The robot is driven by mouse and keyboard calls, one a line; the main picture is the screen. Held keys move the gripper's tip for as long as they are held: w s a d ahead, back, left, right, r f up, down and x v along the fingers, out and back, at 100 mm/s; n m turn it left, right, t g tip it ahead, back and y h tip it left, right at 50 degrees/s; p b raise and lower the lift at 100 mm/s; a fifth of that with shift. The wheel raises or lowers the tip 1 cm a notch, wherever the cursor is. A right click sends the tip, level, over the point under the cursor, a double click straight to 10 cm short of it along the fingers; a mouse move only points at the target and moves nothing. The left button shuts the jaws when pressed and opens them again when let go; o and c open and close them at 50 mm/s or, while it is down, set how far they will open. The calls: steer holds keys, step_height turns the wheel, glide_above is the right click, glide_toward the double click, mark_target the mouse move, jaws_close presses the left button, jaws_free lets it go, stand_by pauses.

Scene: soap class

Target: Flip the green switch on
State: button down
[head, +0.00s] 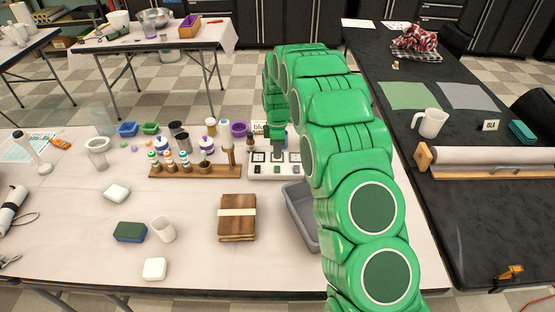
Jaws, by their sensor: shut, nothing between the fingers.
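A white switch panel (283,171) lies on the white table, just left of my arm. It has a row of dark-framed square switches with small dark parts below them. My green arm arches over it from the right, and my gripper (278,148) points down at the panel's back middle, shut and empty. I cannot tell if the fingertips touch a switch. The green switch cannot be told apart from the others at this size, and its state does not show. My arm and gripper cover part of the panel's back and right side.
A wooden rack (196,172) with paint bottles stands left of the panel. A strapped wooden block (237,217) lies in front, and a grey tray (301,212) is partly behind my arm. Cups and a small "blu" label (258,128) stand close behind the panel.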

mark_target(277, 171)
step_height(277, 171, up, 9)
steer(key=w, duration=0.1)
stand_by(0.3)
steer(key=shift+r, duration=0.1)
steer(key=shift+s, duration=0.65)
steer(key=f, duration=0.4)
steer(key=s+f, duration=0.1)
steer(key=f, duration=0.9)
steer(key=shift+s, duration=0.4)
